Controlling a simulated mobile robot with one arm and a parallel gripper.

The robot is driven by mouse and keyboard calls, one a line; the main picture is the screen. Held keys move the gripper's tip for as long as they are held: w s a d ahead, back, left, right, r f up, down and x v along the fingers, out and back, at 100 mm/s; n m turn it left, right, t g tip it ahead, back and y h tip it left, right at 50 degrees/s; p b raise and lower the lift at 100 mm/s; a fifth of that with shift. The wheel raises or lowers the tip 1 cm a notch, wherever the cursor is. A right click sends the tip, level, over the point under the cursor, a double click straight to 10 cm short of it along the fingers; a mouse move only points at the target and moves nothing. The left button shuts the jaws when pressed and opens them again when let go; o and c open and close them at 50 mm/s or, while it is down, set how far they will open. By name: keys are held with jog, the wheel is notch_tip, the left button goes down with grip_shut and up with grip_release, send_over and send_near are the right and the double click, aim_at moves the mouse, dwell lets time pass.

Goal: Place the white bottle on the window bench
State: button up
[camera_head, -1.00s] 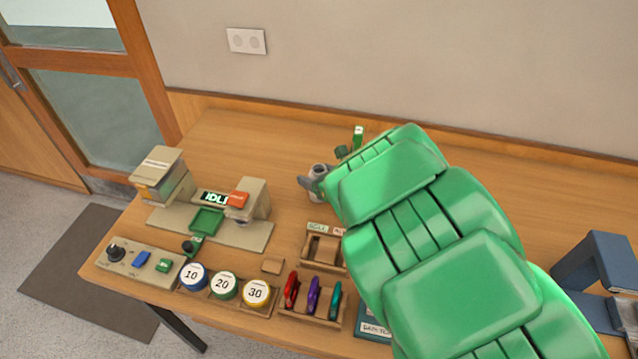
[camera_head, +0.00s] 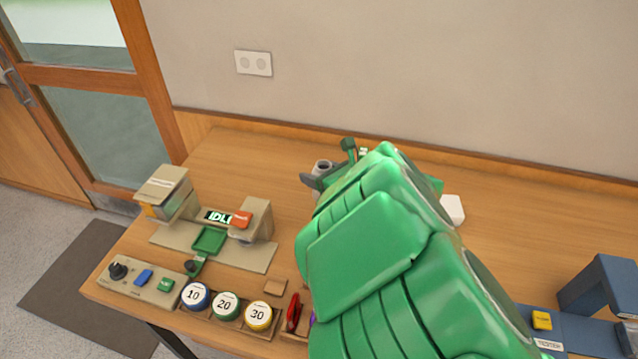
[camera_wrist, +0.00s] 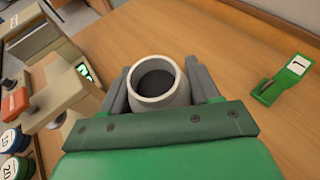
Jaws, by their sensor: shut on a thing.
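A white bottle (camera_head: 322,166) with a round open mouth stands upright in my gripper, over the wooden table. In the wrist view the bottle (camera_wrist: 158,82) sits between the two grey fingers, its dark inside showing. My gripper (camera_head: 312,180) is shut on it. My green arm hides most of the gripper and the bottle's lower part. I cannot tell whether the bottle's base touches the table. I cannot make out which surface is the window bench.
The wooden table (camera_head: 215,155) carries a beige machine with an IDLE display (camera_head: 218,216), several numbered round pieces (camera_head: 225,306) and a blue stand (camera_head: 598,285). A white object (camera_head: 453,209) shows beside my arm.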

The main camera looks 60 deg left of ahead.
jog(key=shift+r, duration=0.95)
